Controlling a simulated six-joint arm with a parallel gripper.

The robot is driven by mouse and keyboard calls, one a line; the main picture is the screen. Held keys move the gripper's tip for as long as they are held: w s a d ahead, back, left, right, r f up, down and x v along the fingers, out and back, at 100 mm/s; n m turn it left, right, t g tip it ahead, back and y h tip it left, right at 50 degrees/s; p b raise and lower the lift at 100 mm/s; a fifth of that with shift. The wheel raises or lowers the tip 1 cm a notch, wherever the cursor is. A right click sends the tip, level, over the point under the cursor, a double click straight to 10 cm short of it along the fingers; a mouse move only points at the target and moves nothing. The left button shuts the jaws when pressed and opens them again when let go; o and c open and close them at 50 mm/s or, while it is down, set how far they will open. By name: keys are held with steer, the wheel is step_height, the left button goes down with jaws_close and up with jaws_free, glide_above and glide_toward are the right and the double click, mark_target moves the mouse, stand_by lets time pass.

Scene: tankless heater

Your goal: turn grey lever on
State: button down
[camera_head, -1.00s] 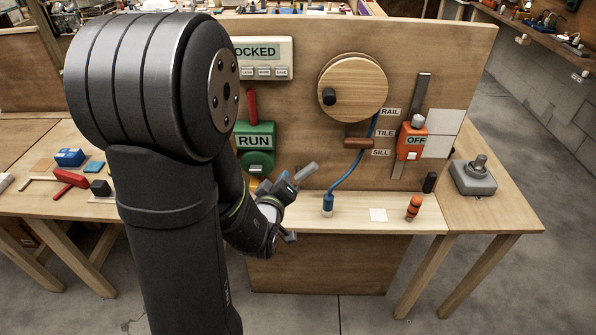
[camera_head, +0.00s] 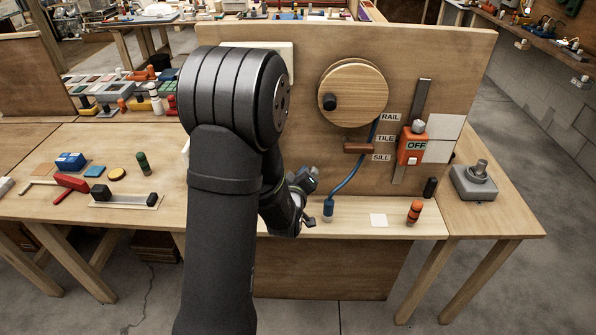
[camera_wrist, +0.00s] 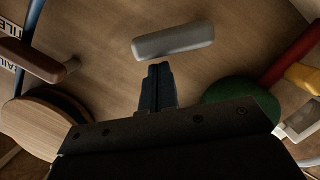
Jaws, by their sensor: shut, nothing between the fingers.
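The grey lever (camera_wrist: 173,40) is a rounded light grey bar on the wooden panel in the wrist view. It lies slightly tilted, just beyond my fingertips. My gripper (camera_wrist: 158,68) is shut and empty, with its tips close to the lever's middle; whether they touch it I cannot tell. In the head view my gripper (camera_head: 306,180) is low in front of the panel, left of the blue hose. There the lever is hard to tell apart from the gripper, and my arm hides the panel's left part.
A wooden disc (camera_head: 352,90) with a black knob, a brown handle (camera_head: 357,148) and a blue hose (camera_head: 350,177) are to the right. An orange OFF slider (camera_head: 411,147) is farther right. The wrist view shows a green round part (camera_wrist: 240,95) and a red bar (camera_wrist: 292,55).

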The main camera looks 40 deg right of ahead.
steer(key=shift+s+d+f, duration=0.45)
steer(key=shift+s, duration=0.1)
steer(key=s+a+r, duration=0.3)
steer(key=a+r, duration=0.2)
steer(key=a, duration=0.5)
steer(key=shift+s+r, duration=0.2)
steer(key=shift+s, duration=0.15)
steer(key=shift+w+d, duration=0.1)
